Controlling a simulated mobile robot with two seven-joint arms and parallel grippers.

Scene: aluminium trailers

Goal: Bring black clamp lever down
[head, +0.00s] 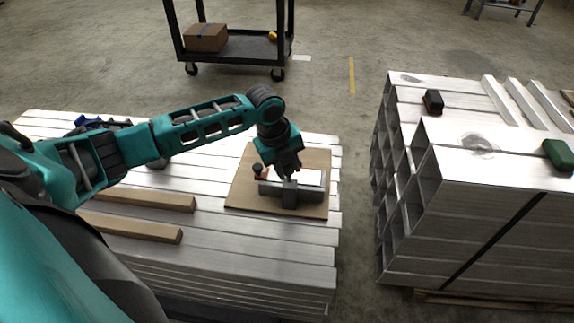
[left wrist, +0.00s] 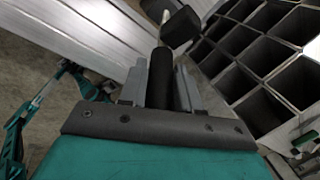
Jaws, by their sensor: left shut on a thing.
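My left gripper (head: 288,172) is over the brown board on the left stack, at a grey clamp fixture (head: 290,192). In the left wrist view its two grey fingers (left wrist: 161,72) are shut on the black clamp lever (left wrist: 160,78), a dark rounded grip standing between them. A black block-shaped knob (left wrist: 180,28) shows just past the fingertips. In the head view the gripper covers most of the lever, so its exact tilt cannot be told. A small black knob with orange below it (head: 258,168) stands left of the fixture. My right gripper is not in view.
The brown board (head: 243,195) lies on the left stack of aluminium profiles (head: 255,250). Wooden strips (head: 150,200) lie left of it. A second stack (head: 450,200) stands right across a gap. A black cart (head: 235,45) with a cardboard box (head: 206,38) is behind.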

